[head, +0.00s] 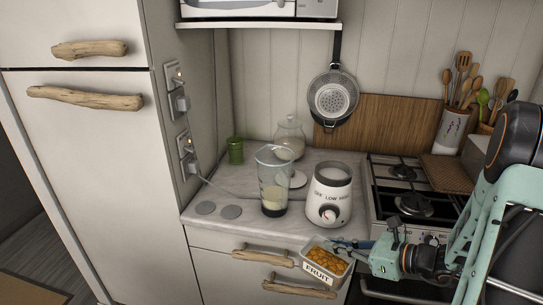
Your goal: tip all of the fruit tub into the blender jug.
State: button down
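The fruit tub (317,281) is a small white tub labelled FRUIT, filled with orange-yellow pieces. It is held in the air in front of the counter drawers, roughly upright and slightly tilted in the picture. My gripper (347,246) comes in from the right and is shut on the tub's right rim; the fingertips are partly hidden. The blender jug (273,176) is tall and clear, standing upright on the counter to the left of the blender base. Something pale and dark shows at its bottom. The tub is lower than the jug and to its right, apart from it.
The white blender base (330,196) stands between jug and stove (405,205). A cord runs to the wall sockets.

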aim_at(276, 187)
jog(key=i+u, duration=0.15)
jog(key=u, duration=0.3)
jog(key=i+l+u, duration=0.1)
jog(key=u, duration=0.35)
jog(key=i+l, duration=0.05)
jog(key=i, duration=0.05)
